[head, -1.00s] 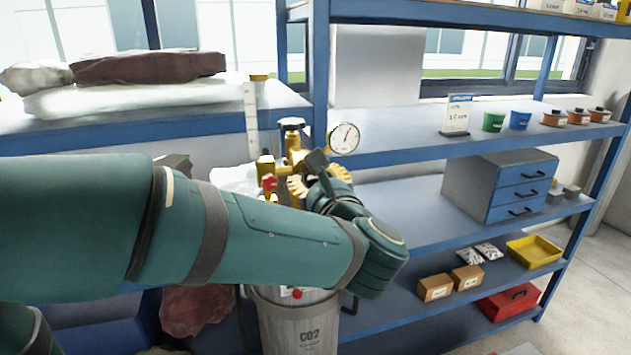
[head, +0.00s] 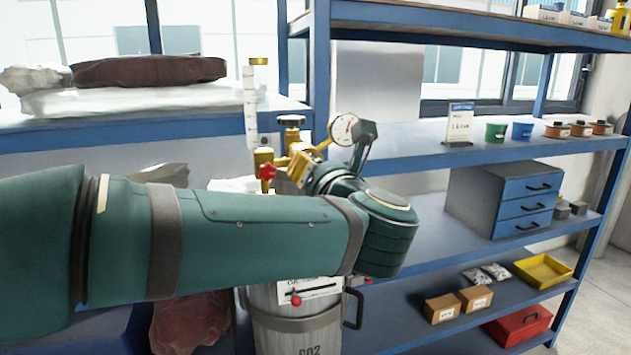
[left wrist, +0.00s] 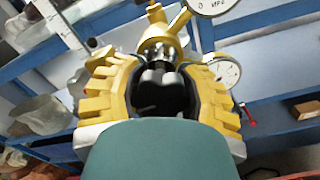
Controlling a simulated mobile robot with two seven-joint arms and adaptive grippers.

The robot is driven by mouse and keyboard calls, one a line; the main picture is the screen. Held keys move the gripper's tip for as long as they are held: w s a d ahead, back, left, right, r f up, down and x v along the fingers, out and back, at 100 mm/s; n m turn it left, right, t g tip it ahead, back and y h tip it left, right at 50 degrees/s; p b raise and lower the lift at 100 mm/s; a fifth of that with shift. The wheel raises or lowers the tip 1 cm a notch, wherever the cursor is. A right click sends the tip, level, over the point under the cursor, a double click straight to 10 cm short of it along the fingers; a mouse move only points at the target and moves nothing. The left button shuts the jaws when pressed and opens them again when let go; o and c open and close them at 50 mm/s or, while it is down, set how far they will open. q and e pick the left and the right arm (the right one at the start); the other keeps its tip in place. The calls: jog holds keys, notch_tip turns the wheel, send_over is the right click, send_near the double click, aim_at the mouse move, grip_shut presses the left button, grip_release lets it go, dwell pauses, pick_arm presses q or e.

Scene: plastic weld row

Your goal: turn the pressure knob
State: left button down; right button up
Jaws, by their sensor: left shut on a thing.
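The black pressure knob (left wrist: 160,92) is between the two yellow ridged fingers of my left gripper (left wrist: 163,88) in the left wrist view. The fingers are shut on it from both sides. The brass regulator body (left wrist: 160,45) is just behind the knob. In the head view my left gripper (head: 303,165) is at the regulator, and my wrist hides the knob there. A round white dial gauge (head: 344,127) stands above it, and a clear flow tube (head: 250,108) stands to the left. My right gripper is in neither view.
The grey CO2 cylinder (head: 295,325) stands below my forearm. A dark handwheel (head: 291,121) and a red knob (head: 268,172) are close to my gripper. The blue shelf unit (head: 400,158) is to the right, with a drawer cabinet (head: 475,200) and bins.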

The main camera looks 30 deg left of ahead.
pick_arm(q)
jog(key=shift+d+f+m, duration=0.15)
jog(key=shift+m, duration=0.85)
jog(key=m, duration=0.2)
jog(key=shift+m, duration=0.4)
jog(key=m, duration=0.2)
jog(key=shift+m, duration=0.3)
jog(key=m+p, duration=0.1)
jog(key=m, duration=0.1)
jog(key=shift+m, duration=0.4)
jog(key=m+p, duration=0.3)
jog(key=m, duration=0.2)
jog(key=m+p, duration=0.3)
jog(key=m, duration=0.2)
jog(key=shift+f+m+p, duration=0.1)
jog(key=shift+m+p, duration=0.45)
jog(key=shift+m, duration=0.25)
